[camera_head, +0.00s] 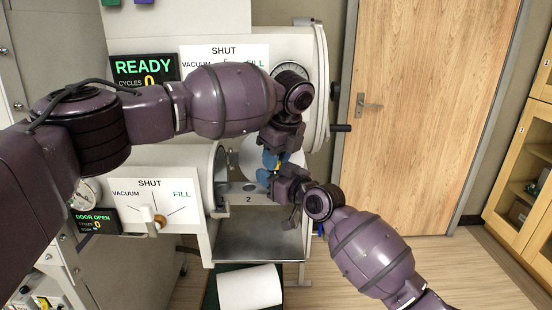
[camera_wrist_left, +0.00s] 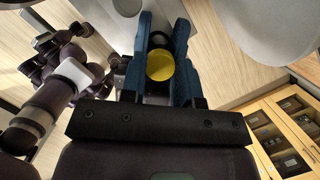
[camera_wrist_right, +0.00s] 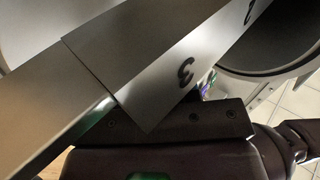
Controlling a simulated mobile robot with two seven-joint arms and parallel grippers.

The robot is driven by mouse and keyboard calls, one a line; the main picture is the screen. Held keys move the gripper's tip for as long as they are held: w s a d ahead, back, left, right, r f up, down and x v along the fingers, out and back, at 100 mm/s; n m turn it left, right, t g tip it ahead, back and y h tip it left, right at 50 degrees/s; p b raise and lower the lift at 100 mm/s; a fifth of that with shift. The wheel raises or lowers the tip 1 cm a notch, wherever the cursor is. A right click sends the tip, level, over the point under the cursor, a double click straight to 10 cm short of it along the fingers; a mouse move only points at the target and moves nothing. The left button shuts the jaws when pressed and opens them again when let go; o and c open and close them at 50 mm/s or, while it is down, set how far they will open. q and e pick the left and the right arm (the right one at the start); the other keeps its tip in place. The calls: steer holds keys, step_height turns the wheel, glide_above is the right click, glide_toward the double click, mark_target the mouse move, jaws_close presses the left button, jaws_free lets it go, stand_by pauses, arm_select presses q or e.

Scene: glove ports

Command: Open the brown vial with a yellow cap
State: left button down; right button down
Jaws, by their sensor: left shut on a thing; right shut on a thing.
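The yellow cap (camera_head: 279,165) shows as a small spot between my two grippers in front of the round port. In the left wrist view the yellow cap (camera_wrist_left: 160,67) sits between the blue fingers of my left gripper (camera_wrist_left: 157,60), which is shut on it. My left gripper (camera_head: 271,159) comes from above in the head view. My right gripper (camera_head: 265,178) is just below it, its blue fingers shut on the vial. The brown vial body is hidden by the fingers. In the right wrist view, metal plates hide the fingers and the vial.
The open port (camera_head: 221,170) is behind the grippers, with a metal tray (camera_head: 258,245) below. A numbered metal plate (camera_wrist_right: 160,85) lies close before the right wrist camera. A white roll (camera_head: 250,288) is lower down. A wooden door (camera_head: 425,120) and cabinet stand at the right.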

arm_select(q)
steer(key=c, duration=1.9)
jaws_free()
steer(key=shift+r, duration=0.5)
steer(key=shift+o, duration=0.2)
steer(key=shift+r, duration=0.35)
steer(key=shift+r, duration=0.25)
steer(key=shift+r, duration=2)
arm_select(e)
steer(key=c, duration=0.8)
jaws_free()
steer(key=shift+o, duration=0.2)
